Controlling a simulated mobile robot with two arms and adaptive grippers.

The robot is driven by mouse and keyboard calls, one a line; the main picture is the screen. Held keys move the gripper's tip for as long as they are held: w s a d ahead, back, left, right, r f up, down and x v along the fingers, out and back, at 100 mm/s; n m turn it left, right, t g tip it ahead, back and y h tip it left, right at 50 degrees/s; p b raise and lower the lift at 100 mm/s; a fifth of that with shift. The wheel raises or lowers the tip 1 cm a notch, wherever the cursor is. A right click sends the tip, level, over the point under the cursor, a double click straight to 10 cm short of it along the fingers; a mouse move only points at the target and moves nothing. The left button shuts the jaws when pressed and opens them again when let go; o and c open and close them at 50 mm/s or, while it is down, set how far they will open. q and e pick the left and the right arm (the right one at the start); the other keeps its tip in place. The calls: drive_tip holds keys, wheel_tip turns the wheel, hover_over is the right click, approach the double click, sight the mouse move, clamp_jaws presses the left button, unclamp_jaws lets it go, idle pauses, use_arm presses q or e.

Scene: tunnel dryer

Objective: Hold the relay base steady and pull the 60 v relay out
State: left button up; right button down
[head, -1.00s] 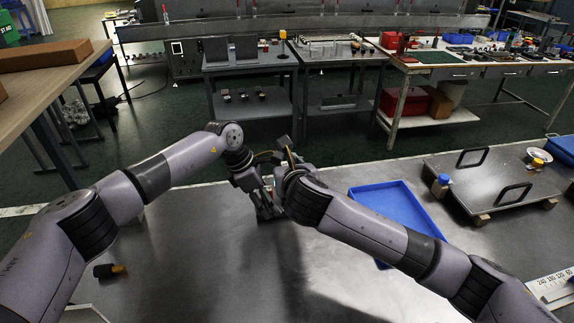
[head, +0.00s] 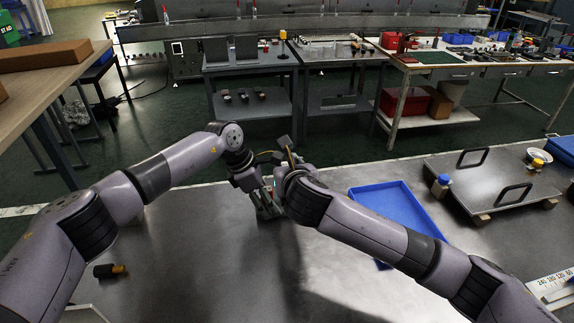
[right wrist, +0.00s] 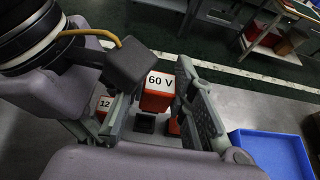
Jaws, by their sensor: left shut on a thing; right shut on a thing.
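The 60 V relay (right wrist: 159,92) is an orange-red block with a white label on top. In the right wrist view it stands between the fingers of my right gripper (right wrist: 163,108), which is shut on it. A dark square opening of the relay base (right wrist: 146,123) shows just in front of it. I cannot tell if the relay's foot is still in the base. In the head view my left gripper (head: 262,190) is shut low at the relay base (head: 268,211). My right gripper (head: 279,180) is beside it, mostly hidden by its own arm.
A red relay marked 12 (right wrist: 104,103) stands left of the 60 V one. A blue tray (head: 397,209) lies to the right, with a dark plate with handles (head: 495,186) beyond it. A black-and-orange tool (head: 109,271) lies front left. The front middle of the table is clear.

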use_arm(q)
drive_tip(key=shift+s+a+f, duration=0.1)
drive_tip(key=shift+f, duration=0.2)
drive_tip(key=o, duration=1.4)
